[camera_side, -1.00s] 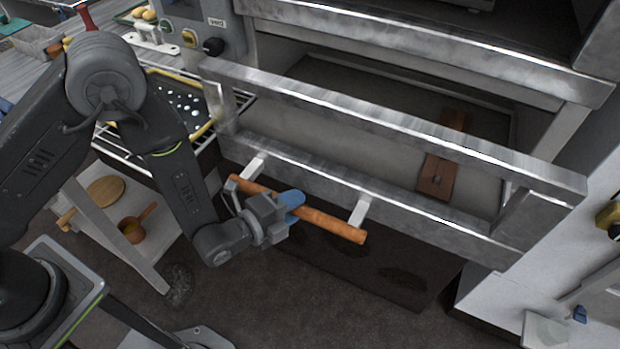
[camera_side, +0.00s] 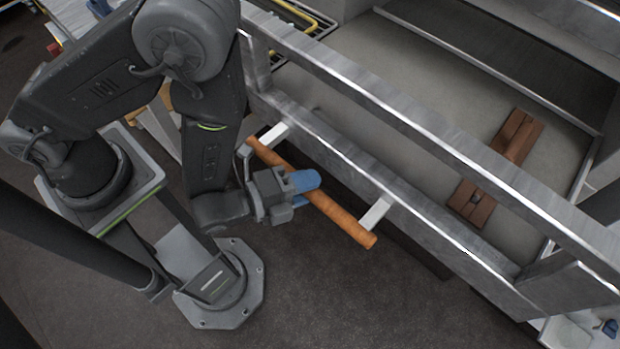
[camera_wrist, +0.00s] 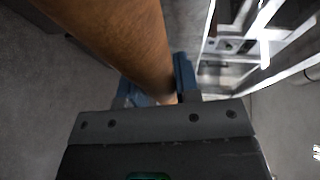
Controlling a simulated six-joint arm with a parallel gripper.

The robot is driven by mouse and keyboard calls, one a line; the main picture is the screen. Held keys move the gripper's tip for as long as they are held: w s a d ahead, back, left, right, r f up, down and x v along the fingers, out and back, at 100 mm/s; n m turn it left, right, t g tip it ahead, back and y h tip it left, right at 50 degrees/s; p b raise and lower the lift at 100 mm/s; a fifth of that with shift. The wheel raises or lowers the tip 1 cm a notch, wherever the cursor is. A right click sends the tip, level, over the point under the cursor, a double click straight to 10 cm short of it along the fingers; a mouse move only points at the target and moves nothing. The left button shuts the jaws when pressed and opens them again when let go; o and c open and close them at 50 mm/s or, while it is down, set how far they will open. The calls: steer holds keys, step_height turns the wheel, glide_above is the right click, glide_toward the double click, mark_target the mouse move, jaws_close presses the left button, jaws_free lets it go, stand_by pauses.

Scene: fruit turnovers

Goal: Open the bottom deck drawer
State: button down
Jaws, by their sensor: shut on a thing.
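The bottom deck drawer (camera_side: 400,185) is a grey metal-framed drawer that stands pulled out, its pale floor (camera_side: 400,80) showing from above. Its handle is an orange-brown wooden bar (camera_side: 345,222) on two pale brackets at the front. My gripper (camera_side: 303,190), with blue fingertips, is shut around the bar between the brackets. In the wrist view the bar (camera_wrist: 125,40) runs up from between the blue fingers (camera_wrist: 160,95), and part of each finger is hidden by the bar or the gripper body.
Bare dark floor (camera_side: 350,300) lies in front of the drawer. A rack with a yellow-rimmed tray (camera_side: 300,15) stands at the upper left of the drawer.

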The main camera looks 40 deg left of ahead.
steer(key=c, duration=0.8)
jaws_free()
steer(key=shift+c, duration=0.2)
